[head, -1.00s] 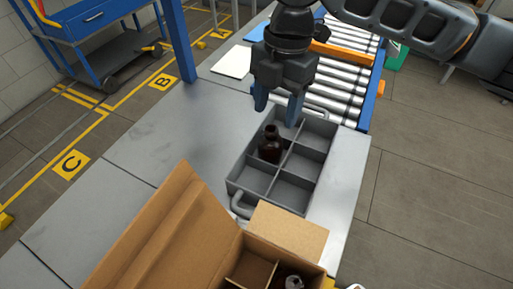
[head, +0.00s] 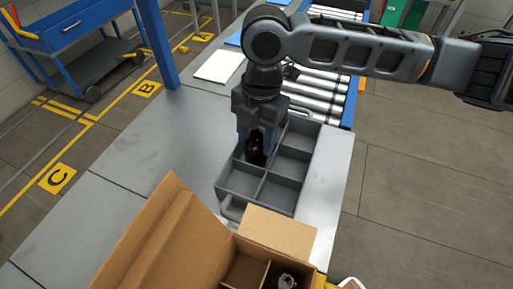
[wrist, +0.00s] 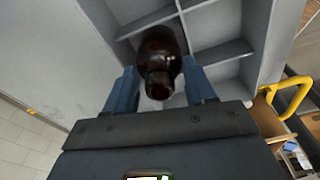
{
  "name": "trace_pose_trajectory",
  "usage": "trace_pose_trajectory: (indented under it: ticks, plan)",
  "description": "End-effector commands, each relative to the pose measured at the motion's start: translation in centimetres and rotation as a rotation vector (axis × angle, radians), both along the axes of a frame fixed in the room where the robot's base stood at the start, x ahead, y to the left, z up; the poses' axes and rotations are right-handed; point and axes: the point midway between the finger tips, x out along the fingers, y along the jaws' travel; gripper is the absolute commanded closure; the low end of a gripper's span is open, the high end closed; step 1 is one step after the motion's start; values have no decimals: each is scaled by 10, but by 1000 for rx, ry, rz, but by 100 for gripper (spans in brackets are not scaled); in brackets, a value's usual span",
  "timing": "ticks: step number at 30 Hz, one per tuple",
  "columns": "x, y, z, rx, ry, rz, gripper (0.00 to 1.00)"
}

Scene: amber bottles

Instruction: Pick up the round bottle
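The round bottle (head: 256,150) is dark amber-brown and stands in a compartment of the grey divided tray (head: 232,195), in the middle of its left column. My gripper (head: 259,146) is lowered over it, fingers pointing down. In the wrist view the bottle (wrist: 160,60) lies between the two blue fingers (wrist: 160,92), its neck toward the camera. A gap shows between each finger and the bottle, so the gripper is open around it. The bottle's lower part is hidden by the tray walls in the head view.
An open cardboard box (head: 277,232) with dividers stands in front of the tray, holding another dark bottle (head: 284,281). A roller conveyor (head: 318,97) lies behind. The grey table (head: 130,190) is clear on the left; a white sheet (head: 218,66) lies farther back.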

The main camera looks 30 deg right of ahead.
Motion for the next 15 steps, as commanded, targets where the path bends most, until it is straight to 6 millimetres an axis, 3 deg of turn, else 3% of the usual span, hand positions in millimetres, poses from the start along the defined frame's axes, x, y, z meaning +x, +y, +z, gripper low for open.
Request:
trace_pose_trajectory:
  ticks: [7, 15]
  plan:
    - [0, 0, 0, 0, 0, 0, 78]
    - [0, 0, 2, 0, -1, 0, 79]
